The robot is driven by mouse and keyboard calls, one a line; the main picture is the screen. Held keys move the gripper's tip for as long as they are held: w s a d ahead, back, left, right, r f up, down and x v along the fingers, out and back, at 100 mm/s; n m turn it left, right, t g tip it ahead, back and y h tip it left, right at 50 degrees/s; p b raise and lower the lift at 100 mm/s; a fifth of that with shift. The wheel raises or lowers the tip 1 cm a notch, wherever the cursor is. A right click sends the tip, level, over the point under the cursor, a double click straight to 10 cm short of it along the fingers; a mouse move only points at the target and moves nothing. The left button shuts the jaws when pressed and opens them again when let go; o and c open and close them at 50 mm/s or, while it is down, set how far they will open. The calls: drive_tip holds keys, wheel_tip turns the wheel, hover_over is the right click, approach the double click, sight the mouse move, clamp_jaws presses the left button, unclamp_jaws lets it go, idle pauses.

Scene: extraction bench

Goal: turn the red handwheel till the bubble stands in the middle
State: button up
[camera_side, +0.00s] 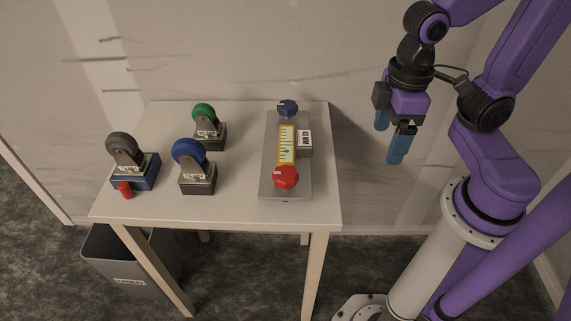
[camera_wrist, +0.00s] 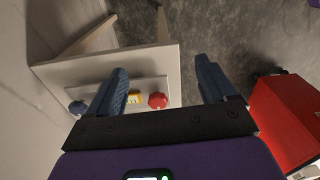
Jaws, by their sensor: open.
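The red handwheel (camera_side: 285,177) sits at the near end of a grey plate (camera_side: 270,186) on the table. A yellow-framed level scale (camera_side: 286,145) runs back from it; a small dark-green mark shows in it, too small to place against the middle. A blue knob (camera_side: 288,107) is at the far end. My gripper (camera_side: 393,142) hangs open and empty, right of the table and apart from the wheel. In the wrist view the red handwheel (camera_wrist: 158,100) and part of the scale (camera_wrist: 135,98) show between the open blue fingers (camera_wrist: 163,88). The blue knob (camera_wrist: 78,107) is left of them.
A green wheel (camera_side: 205,114), a blue wheel (camera_side: 189,152) and a dark grey wheel (camera_side: 123,147) stand on blocks at the table's left. A grey bin (camera_side: 125,284) stands below.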

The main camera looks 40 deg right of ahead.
drive_tip(key=w+a+r+m, duration=0.2)
drive_tip(key=w+a+m, duration=0.3)
drive_tip(key=w+m, duration=0.25)
wheel_tip(320, 180, up, 2)
drive_tip(key=r+m, duration=0.1)
drive_tip(key=m, duration=1.2)
hover_over(285, 173)
wheel_tip(285, 173, down, 18)
drive_tip(key=shift+r, duration=0.1)
drive_tip(key=c, duration=1.1)
